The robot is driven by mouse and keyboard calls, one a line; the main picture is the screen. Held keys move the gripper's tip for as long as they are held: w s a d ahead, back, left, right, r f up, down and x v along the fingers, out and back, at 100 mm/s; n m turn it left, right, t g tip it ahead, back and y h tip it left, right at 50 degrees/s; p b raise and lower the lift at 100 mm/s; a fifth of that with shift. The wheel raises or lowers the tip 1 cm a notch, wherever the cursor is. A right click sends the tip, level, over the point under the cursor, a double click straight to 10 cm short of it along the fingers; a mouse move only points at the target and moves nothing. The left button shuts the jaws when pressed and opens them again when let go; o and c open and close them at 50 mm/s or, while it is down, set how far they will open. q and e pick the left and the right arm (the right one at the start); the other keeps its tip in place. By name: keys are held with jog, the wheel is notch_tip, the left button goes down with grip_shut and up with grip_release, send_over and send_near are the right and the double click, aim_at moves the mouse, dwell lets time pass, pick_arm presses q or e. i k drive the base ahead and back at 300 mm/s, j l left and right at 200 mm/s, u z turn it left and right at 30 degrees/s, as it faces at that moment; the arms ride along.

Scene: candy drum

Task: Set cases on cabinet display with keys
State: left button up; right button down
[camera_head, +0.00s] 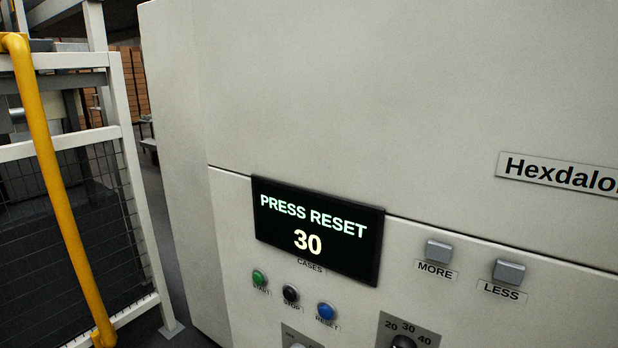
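The cabinet (400,90) is a large pale grey machine filling most of the head view. Its black display (315,264) reads "PRESS RESET" with "30" below, and a "CASES" label sits under it. A grey MORE key (439,251) and a grey LESS key (509,272) are to the right of the display. Below the display are a green START button (259,279), a black STOP button (291,294) and a blue RESET button (327,312). Neither of my grippers shows in this view.
A dial (403,342) marked 20, 30, 40 is cut off at the bottom edge, beside another partly seen control. A white mesh fence (128,165) with a yellow rail (57,190) stands at the left. Stacked brown boxes (127,75) show behind it.

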aim_at(435, 250)
jog(key=j+z, duration=0.25)
jog(key=j, duration=0.25)
jog(key=k+j+z, duration=0.2)
jog(key=j, duration=0.25)
jog(key=j+z, duration=0.25)
jog(key=j, duration=0.25)
jog(key=k+j+z, duration=0.25)
jog(key=j, duration=0.15)
jog(key=k+j+z, duration=0.2)
jog(key=j, duration=0.25)
jog(key=k+j+z, duration=0.5)
jog(key=j, duration=0.2)
